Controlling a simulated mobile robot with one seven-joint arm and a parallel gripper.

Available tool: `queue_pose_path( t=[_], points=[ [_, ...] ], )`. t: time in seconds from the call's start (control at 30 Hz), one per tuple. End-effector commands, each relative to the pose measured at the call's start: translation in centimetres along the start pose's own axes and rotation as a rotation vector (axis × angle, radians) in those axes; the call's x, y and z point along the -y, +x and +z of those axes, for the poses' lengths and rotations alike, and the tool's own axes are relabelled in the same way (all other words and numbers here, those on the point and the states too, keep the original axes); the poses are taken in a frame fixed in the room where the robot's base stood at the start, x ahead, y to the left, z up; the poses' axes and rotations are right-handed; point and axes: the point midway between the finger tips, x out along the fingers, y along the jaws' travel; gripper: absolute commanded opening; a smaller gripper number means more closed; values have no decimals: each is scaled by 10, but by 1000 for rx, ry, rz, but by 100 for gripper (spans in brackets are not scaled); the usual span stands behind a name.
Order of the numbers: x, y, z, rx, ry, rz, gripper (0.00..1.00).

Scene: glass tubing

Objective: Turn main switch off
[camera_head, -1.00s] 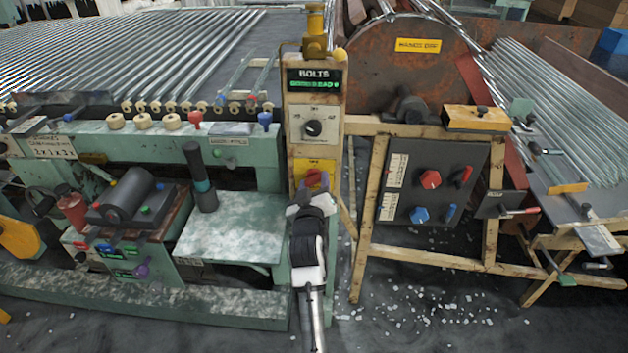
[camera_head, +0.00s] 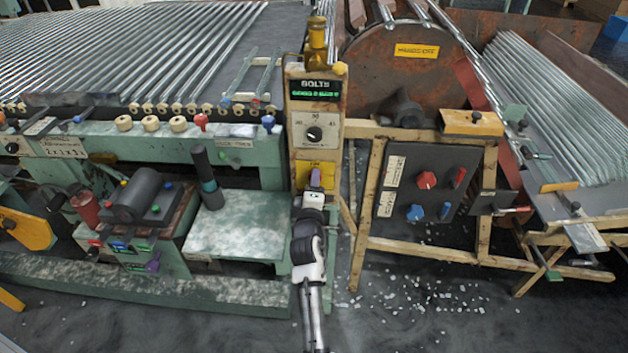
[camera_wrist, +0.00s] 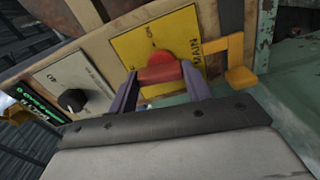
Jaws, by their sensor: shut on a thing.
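The main switch is a red knob (camera_wrist: 163,66) on a yellow plate (camera_wrist: 145,42) marked MAIN and ON in the wrist view. My gripper (camera_wrist: 160,85) has its two purple fingers on either side of the knob, shut on it. The knob's red bar spans from finger to finger. In the head view, my gripper (camera_head: 315,180) is at the yellow plate (camera_head: 301,172) low on the wooden control post, and it hides the knob there.
Above the switch is a grey plate with a black dial (camera_head: 314,134) and a green-lit display (camera_head: 315,88). A yellow bracket (camera_wrist: 235,70) sticks out beside the switch. A dark panel (camera_head: 440,180) with red and blue knobs stands right; a green bench (camera_head: 235,225) stands left.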

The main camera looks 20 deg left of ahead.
Motion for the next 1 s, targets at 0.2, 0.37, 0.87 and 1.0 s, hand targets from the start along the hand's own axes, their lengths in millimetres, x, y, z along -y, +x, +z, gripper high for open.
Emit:
queue_pose_path(
  t=[0.2, 0.37, 0.87, 1.0],
  points=[
    [-1, 0, -1, 0, -99, -2, 26],
    [0, 0, -1, -1, -135, -1, 26],
    [1, 0, -1, -1, -153, -1, 26],
    [1, 0, -1, -1, -152, -1, 66]
  ],
)
